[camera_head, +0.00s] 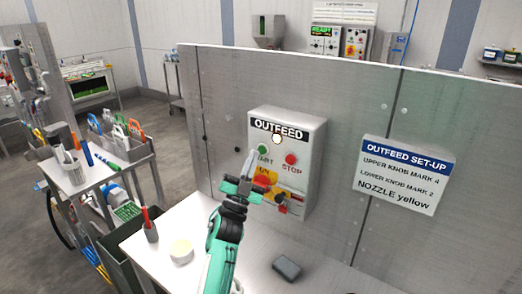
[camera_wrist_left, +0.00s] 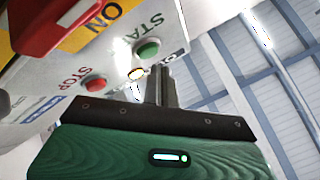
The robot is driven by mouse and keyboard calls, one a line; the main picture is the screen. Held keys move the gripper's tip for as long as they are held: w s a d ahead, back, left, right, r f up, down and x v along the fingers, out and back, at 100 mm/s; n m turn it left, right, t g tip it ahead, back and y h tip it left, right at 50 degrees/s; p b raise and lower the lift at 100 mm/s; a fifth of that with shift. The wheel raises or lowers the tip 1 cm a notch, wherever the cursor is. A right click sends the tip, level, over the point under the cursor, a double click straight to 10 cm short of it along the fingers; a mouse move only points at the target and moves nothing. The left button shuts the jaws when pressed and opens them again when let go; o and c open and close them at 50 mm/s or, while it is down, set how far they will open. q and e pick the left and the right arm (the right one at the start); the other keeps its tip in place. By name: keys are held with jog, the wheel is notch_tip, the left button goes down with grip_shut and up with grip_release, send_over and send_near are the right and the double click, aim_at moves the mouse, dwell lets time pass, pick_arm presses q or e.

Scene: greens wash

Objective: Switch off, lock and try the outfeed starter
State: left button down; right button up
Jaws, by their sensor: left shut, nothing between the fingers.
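The outfeed starter (camera_head: 318,150) is a pale box on the metal panel, labelled OUTFEED. It has a green START button (camera_head: 262,150), a red STOP button (camera_head: 291,160) and a glowing pale lamp (camera_head: 277,138). Below is a yellow plate reading ON, with a red handle also in the left wrist view (camera_wrist_left: 55,22); my gripper partly hides it in the head view. A small red and yellow item (camera_head: 282,198) is lower down, its form unclear. My left gripper (camera_head: 252,158) is shut and empty, fingertips close to the START button (camera_wrist_left: 148,49); contact cannot be told.
A set-up sign (camera_head: 405,175) is on the panel at right. The white bench (camera_head: 215,268) below carries a grey block (camera_head: 287,267), a pale round tub (camera_head: 181,250) and a holder with a red-handled tool (camera_head: 150,225). A tool cart (camera_head: 85,178) stands at left.

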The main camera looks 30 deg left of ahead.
pick_arm(q)
jog(key=shift+s+a+p, duration=0.2)
jog(key=shift+s+p, duration=0.35)
jog(key=shift+s, duration=1.95)
